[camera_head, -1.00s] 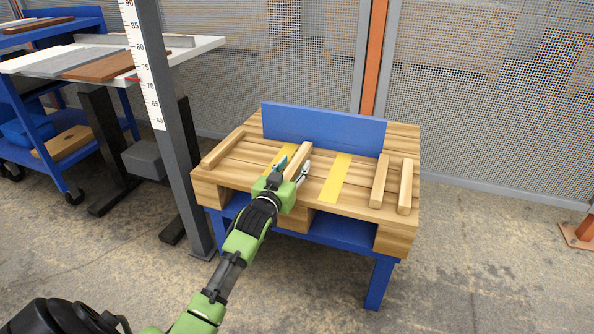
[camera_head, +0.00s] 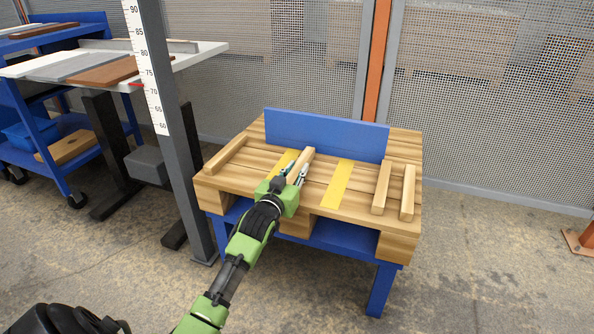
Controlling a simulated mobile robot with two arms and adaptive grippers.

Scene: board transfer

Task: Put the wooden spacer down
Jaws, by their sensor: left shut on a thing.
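The wooden spacer (camera_head: 302,158) is a pale bar between the fingers of my left gripper (camera_head: 294,173), which is shut on it. The spacer is at the wooden pallet top (camera_head: 320,186), beside the left yellow strip (camera_head: 282,162). I cannot tell whether it rests on the boards or is just above them. The gripper and fingers hide its near end. My right gripper is not in view.
The right yellow strip (camera_head: 337,185) is bare. Two pale bars (camera_head: 382,188) (camera_head: 407,193) lie at the right and another (camera_head: 226,156) at the left. A blue upright panel (camera_head: 326,135) edges the back. A grey post (camera_head: 180,150) stands close at the left.

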